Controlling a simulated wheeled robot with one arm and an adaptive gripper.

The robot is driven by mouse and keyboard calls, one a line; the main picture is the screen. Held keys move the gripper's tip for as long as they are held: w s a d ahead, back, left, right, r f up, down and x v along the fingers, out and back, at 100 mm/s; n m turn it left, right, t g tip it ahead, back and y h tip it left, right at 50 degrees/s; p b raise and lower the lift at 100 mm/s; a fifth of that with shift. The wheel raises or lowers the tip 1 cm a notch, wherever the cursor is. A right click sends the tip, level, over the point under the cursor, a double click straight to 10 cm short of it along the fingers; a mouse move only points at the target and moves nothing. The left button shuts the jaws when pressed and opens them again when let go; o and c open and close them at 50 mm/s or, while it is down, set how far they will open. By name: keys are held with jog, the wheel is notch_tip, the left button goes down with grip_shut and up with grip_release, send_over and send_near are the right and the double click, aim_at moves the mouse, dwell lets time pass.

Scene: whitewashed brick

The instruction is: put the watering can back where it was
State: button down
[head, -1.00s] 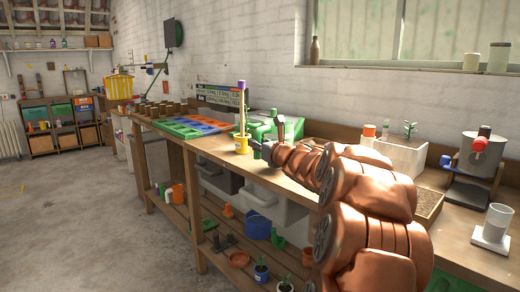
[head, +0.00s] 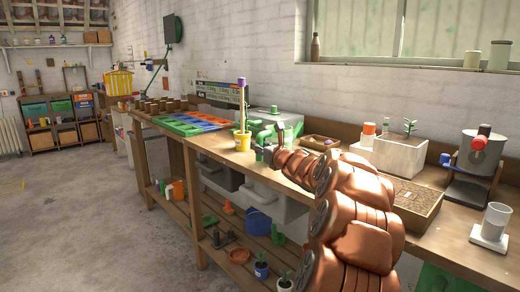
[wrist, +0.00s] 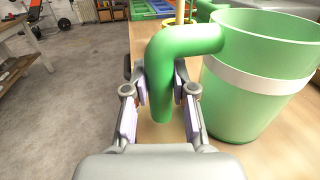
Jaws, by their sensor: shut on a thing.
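The watering can is green with a pale band; it fills the right of the wrist view (wrist: 262,85). Its thick curved green handle comes down between my fingers. My gripper (wrist: 158,100) is shut on this handle, with a finger pad on each side. In the head view my gripper (head: 268,153) is over the front part of the workbench, and the can (head: 291,130) is partly hidden behind it. The can looks upright. I cannot tell whether its base touches the bench top.
A yellow pot (head: 242,141) with a tall stick stands left of my gripper. Blue, green and orange seed trays (head: 190,125) lie farther left. A white planter (head: 400,154) and a soil tray (head: 408,197) stand to the right. The bench's front edge runs close below my gripper.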

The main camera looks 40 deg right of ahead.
jog(key=shift+f, duration=0.25)
jog(key=c, duration=1)
grip_release()
jog(key=shift+o, duration=0.2)
jog(key=shift+r, duration=0.1)
jog(key=shift+r, duration=0.15)
jog(key=b+v, duration=0.1)
jog(key=v, duration=1.1)
